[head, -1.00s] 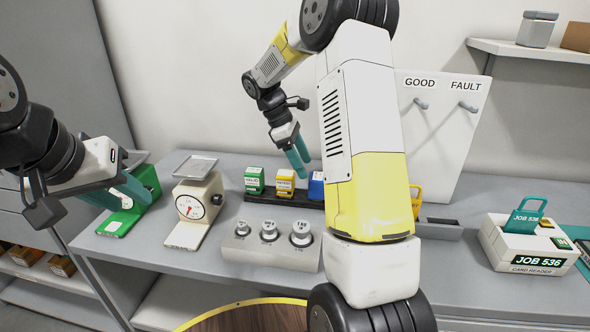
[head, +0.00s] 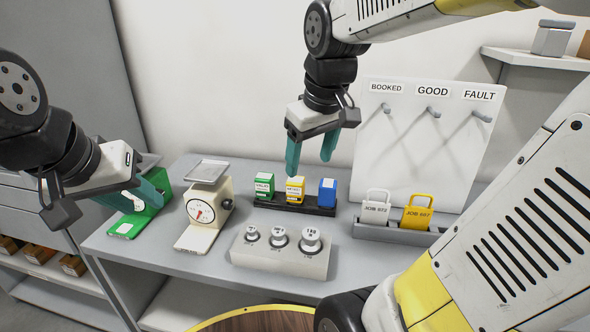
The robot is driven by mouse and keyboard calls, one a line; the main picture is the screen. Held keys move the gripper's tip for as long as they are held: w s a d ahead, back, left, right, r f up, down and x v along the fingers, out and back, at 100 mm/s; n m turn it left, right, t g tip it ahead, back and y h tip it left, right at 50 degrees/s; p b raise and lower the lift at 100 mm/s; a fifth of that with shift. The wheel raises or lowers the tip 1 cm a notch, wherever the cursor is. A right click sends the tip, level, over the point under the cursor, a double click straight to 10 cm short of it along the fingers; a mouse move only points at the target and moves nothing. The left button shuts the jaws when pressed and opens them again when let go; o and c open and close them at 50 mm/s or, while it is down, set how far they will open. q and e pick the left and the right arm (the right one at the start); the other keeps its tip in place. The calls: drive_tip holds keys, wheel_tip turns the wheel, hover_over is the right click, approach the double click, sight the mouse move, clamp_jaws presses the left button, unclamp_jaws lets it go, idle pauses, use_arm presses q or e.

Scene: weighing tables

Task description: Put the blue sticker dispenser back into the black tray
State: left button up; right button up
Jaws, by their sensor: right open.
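The blue sticker dispenser (head: 328,192) stands upright at the right end of the black tray (head: 290,206), beside the yellow dispenser (head: 295,188) and the green dispenser (head: 264,186). Its base appears to be within the tray. My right gripper (head: 311,160) is open and empty, with its teal fingers pointing down above and behind the yellow and blue dispensers, apart from them. My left gripper (head: 140,198) is at the far left, by a green device (head: 135,222); its finger gap is not clear.
A dial scale (head: 203,213) and a block with several metal weights (head: 280,255) stand on the grey table. A grey holder (head: 395,231) has white and yellow tags. A white hook board (head: 420,150) stands behind. My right arm covers the table's right side.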

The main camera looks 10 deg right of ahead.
drive_tip(key=s+a+m+t+y, duration=0.1)
drive_tip(key=s+a+m+t, duration=0.1)
drive_tip(key=s, duration=0.4)
drive_tip(key=shift+s+f+m+t+y, duration=0.2)
drive_tip(key=shift+m+t+y, duration=0.1)
drive_tip(key=shift+m, duration=0.5)
